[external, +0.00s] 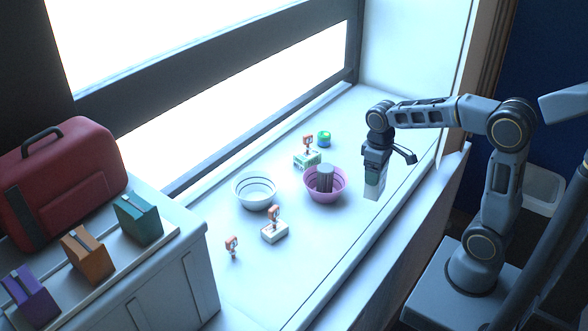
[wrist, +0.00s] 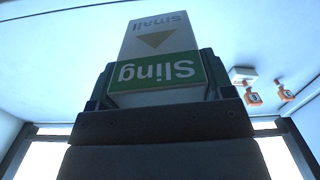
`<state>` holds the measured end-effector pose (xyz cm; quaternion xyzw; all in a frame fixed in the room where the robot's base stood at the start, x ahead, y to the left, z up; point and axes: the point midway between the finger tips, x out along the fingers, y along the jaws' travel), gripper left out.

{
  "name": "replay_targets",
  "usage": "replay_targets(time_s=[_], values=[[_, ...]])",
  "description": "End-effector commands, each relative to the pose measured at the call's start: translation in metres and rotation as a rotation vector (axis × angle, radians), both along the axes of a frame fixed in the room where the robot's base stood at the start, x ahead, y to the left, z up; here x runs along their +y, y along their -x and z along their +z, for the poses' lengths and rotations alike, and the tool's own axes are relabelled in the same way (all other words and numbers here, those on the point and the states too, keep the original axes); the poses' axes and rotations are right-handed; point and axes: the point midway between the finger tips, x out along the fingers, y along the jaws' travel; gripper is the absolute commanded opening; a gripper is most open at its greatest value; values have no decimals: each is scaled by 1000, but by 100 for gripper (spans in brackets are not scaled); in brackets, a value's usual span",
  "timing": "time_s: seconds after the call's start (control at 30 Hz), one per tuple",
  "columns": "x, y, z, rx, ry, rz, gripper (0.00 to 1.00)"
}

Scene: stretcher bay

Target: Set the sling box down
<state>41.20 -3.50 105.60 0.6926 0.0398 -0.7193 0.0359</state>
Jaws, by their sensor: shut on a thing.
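The sling box (external: 373,188) is a pale box with a green band. It hangs below my gripper (external: 376,170) over the right part of the white window ledge (external: 330,240). In the wrist view the sling box (wrist: 160,42) shows upside-down "Sling" and "small" lettering and a yellow triangle. My gripper (wrist: 157,85) is shut on it, with a finger at each side. The box is close to upright in the external view. I cannot tell how far its lower end is from the ledge.
A pink bowl (external: 339,196) holding a grey roll stands just left of the box. A white bowl (external: 254,197), a green-and-white box (external: 303,163), a green tin (external: 324,138) and a white box (external: 274,233) stand nearby. A red bag (external: 70,175) sits far left.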

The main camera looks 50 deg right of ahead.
Motion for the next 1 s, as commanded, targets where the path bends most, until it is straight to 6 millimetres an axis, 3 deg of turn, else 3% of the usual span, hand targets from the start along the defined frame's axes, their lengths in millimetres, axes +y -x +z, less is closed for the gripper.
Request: replay_targets(time_s=[0.03, 0.1, 0.33, 0.5, 0.57, 0.83, 1.0], values=[[-22, -8, -3, 0, 0, -50, 49], [-48, -16, -2, 0, 0, -97, 49], [-108, -36, 7, -20, 2, -168, 49], [-116, -55, 19, -42, 7, -129, 49], [-119, -63, 15, -36, 5, -114, 49], [-139, -126, -14, -34, 4, -107, 49], [-146, -152, -43, -34, 4, -107, 49]])
